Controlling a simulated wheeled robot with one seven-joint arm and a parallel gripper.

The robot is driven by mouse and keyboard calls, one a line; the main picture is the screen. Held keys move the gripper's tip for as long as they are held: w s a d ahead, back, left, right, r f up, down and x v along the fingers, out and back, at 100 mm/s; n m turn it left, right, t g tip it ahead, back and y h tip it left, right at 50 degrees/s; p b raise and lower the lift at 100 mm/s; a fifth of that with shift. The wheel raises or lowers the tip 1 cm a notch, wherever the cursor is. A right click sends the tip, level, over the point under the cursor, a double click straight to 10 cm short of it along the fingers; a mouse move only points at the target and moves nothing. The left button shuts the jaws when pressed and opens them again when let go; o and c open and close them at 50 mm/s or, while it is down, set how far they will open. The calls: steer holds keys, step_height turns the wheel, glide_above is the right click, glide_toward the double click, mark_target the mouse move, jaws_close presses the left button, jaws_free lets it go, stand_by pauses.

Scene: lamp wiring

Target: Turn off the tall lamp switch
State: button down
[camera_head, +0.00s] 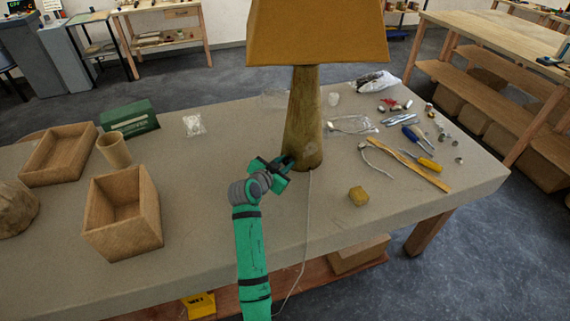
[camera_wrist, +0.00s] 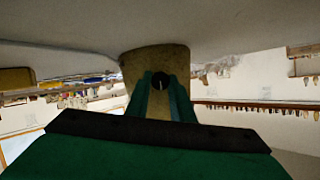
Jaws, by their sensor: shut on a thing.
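The tall lamp (camera_head: 305,125) stands upright on the table, with a wooden tapered base and a mustard-yellow shade (camera_head: 318,35). My green gripper (camera_head: 286,167) is at the lower left side of the lamp base. In the wrist view the two green fingers (camera_wrist: 161,95) reach the lamp base (camera_wrist: 155,62) and are closed around a small dark round knob, the switch (camera_wrist: 161,80). In the head view the switch is hidden by the gripper. A thin pale cord (camera_head: 307,215) runs from the base over the table's front edge.
The table (camera_head: 215,220) has wooden boxes (camera_head: 123,212) and a cup at left, and a green box (camera_head: 129,118) behind. Screwdrivers (camera_head: 428,163), a wooden strip and small parts lie further right. The front middle is clear.

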steer(key=n+h, duration=0.1)
steer(key=n, duration=0.1)
steer(key=n+g+h, duration=0.1)
steer(key=shift+w+a+n+g, duration=0.2)
steer(key=shift+n+g, duration=0.1)
steer(key=shift+n, duration=0.1)
steer(key=n+g+h, duration=0.1)
steer(key=n+h, duration=0.1)
steer(key=n, duration=0.1)
steer(key=shift+a+f+h, duration=0.1)
steer(key=shift+h, duration=0.2)
steer(key=shift+n, duration=0.3)
steer(key=c, duration=1.5)
jaws_free()
steer(key=shift+c, duration=0.2)
steer(key=v, duration=1)
steer(key=shift+s+a, duration=0.1)
steer(key=shift+s, duration=0.15)
steer(key=shift+s+a, duration=0.1)
steer(key=shift+a, duration=0.15)
